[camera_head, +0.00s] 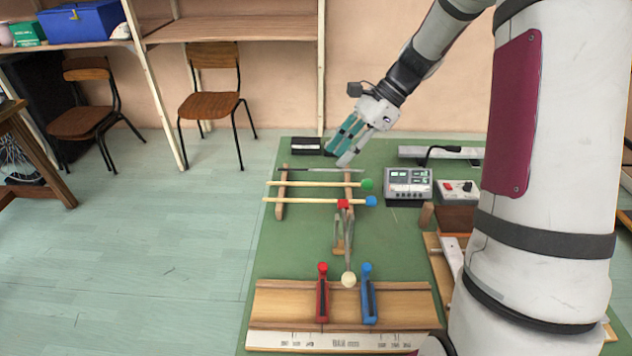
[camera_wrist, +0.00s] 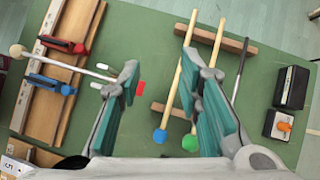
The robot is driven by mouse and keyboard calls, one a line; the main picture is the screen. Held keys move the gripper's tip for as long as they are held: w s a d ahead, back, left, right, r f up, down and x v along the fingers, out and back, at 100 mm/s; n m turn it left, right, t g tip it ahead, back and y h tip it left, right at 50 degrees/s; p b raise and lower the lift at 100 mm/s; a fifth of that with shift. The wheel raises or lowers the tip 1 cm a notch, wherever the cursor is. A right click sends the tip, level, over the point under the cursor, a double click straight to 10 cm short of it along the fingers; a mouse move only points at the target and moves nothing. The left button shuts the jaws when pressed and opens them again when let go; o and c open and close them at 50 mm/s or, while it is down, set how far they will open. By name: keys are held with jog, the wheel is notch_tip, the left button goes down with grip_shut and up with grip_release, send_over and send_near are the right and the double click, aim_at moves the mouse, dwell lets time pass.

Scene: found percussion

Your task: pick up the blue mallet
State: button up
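The blue mallet has a pale wooden shaft (camera_head: 310,200) and a round blue head (camera_head: 371,201) at its right end. It lies across two wooden rests, beside a similar mallet with a green head (camera_head: 366,184). In the wrist view, the blue head (camera_wrist: 160,136) shows between my fingers, with its shaft running up past the right fingertip, which hides part of it. The green head (camera_wrist: 190,143) is partly behind the right finger. My gripper (camera_head: 338,156) is open and empty above the far part of the green mat, apart from the mallets; it also shows open in the wrist view (camera_wrist: 163,66).
A thin dark rod (camera_head: 320,170) lies beyond the green mallet. A grey device (camera_head: 408,183) stands to the right. Nearer are a white-ball beater (camera_head: 348,280) and red (camera_head: 322,295) and blue (camera_head: 368,295) levers on a wooden board.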

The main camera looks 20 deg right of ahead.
aim_at(318, 200)
jog(key=w+d+f+m+y, duration=0.2)
jog(key=w+d+f+m, duration=0.2)
jog(key=f, duration=0.3)
jog(key=shift+t, duration=0.4)
jog(key=x, duration=0.6)
jog(key=b+x, duration=0.1)
jog(key=x, duration=0.2)
jog(key=shift+w+d+f, duration=0.1)
jog(key=shift+d+f, duration=0.15)
jog(key=shift+d, duration=0.1)
jog(key=shift+x, duration=2.6)
jog(key=shift+a, duration=0.1)
grip_shut()
